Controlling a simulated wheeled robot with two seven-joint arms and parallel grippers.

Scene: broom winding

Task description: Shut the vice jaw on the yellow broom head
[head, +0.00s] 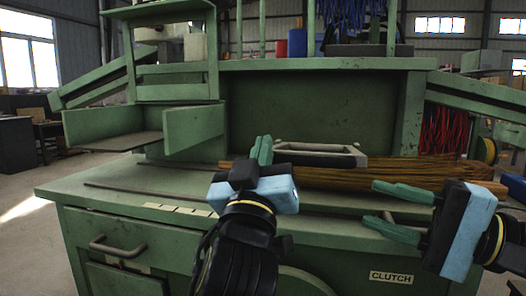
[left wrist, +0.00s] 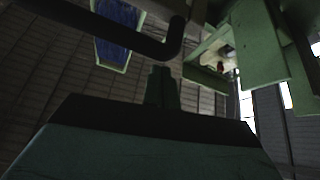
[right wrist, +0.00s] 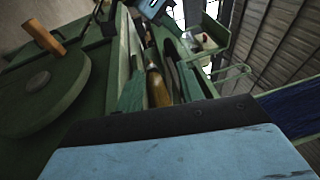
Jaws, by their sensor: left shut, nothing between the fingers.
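A long yellow-brown straw bundle, which looks like the broom head (head: 400,173), lies across the green bench's top on the right. A grey rectangular frame (head: 345,160), possibly the vice jaw, sits just behind and above its left part. I cannot tell whether it presses on the straw. My left gripper (head: 264,150) is shut and empty, pointing up in front of the frame's left end and hiding part of it. My right gripper (head: 372,204) is open, its green fingers pointing left in front of the straw. A yellow-brown end (right wrist: 157,88) shows between its fingers in the right wrist view.
The green bench (head: 130,185) has a drawer handle (head: 120,248) and a CLUTCH label (head: 391,277) on its front. A green shelf frame (head: 165,60) rises at the left. A dark curved bar (left wrist: 110,30) crosses above the left fingers. The bench top's left part is mostly clear.

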